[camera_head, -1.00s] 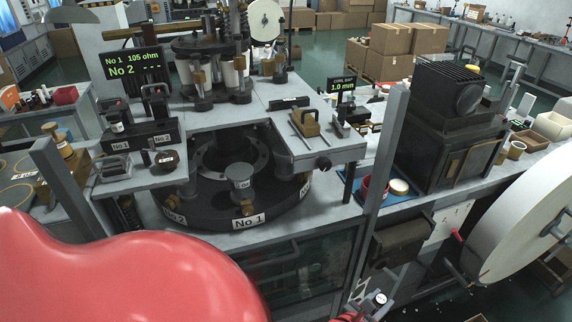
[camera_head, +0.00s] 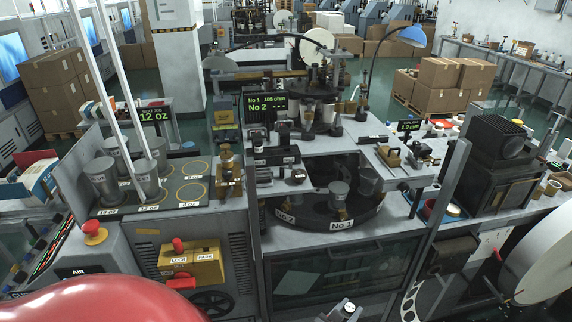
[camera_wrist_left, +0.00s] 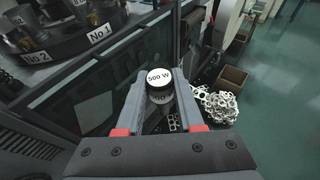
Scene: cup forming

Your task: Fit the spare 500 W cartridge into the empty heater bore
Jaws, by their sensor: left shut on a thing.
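The cartridge (camera_wrist_left: 159,77), a dark cylinder with a white top marked 500 W, is held between the two fingers of my left gripper (camera_wrist_left: 157,92) in the left wrist view. In the head view my left gripper (camera_head: 343,312) is at the bottom edge, in front of the machine and below its turntable. The dark turntable (camera_head: 310,220) carries plates No 1 (camera_head: 342,225) and No 2 (camera_head: 285,216), with a grey cup form above No 1. The display (camera_head: 266,104) reads No 1 105 ohm and No 2 dashes. I cannot make out an empty bore. My right gripper is not in view.
A large white reel (camera_head: 545,260) is at right. Cup forms (camera_head: 103,180) and a yellow lock box (camera_head: 190,263) are at left. In the wrist view, open floor (camera_wrist_left: 285,90) lies right.

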